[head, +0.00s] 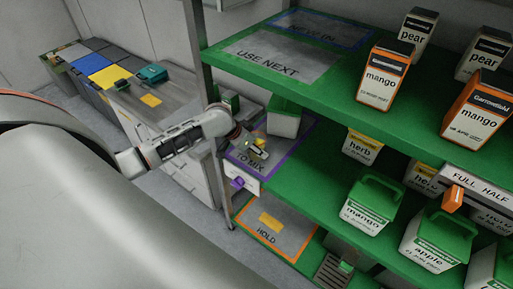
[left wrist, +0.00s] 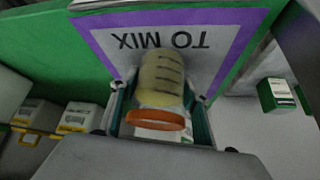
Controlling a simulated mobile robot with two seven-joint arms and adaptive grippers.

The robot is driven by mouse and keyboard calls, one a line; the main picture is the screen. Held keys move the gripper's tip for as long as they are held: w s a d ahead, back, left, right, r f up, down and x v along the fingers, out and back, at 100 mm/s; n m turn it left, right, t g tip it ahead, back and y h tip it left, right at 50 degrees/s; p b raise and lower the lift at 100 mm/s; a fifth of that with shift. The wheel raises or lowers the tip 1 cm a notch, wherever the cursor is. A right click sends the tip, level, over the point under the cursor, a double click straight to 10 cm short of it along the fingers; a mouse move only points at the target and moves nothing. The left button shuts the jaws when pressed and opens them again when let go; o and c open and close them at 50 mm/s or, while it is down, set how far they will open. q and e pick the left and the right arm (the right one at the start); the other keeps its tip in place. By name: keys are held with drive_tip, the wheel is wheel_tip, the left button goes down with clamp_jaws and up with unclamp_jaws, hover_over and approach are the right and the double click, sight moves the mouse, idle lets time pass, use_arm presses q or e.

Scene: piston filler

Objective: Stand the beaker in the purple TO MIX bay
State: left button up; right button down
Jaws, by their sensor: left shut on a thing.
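The beaker (left wrist: 163,75) is a pale yellow, see-through vessel with dark marks and an orange ring at its near end. My left gripper (left wrist: 160,108) is shut on it, one finger on each side. In the head view my left gripper (head: 254,147) reaches in over the purple-edged TO MIX bay (head: 279,157), on the shelf's left end. The bay's purple border and upside-down label also show in the left wrist view (left wrist: 218,62). The beaker is over the bay, in front of the label. I cannot tell whether its base touches the mat. My right gripper is out of view.
A white carton with a green top (head: 284,120) stands at the back of the bay. The USE NEXT shelf (head: 270,55) is above, the orange HOLD bay (head: 275,230) below. A metal post (head: 198,40) stands at the left. Several cartons fill the shelves at the right.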

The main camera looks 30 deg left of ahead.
use_arm(q)
drive_tip(key=o, duration=1.4)
drive_tip(key=shift+c, duration=0.2)
drive_tip(key=v, duration=1.2)
drive_tip(key=shift+r, duration=0.1)
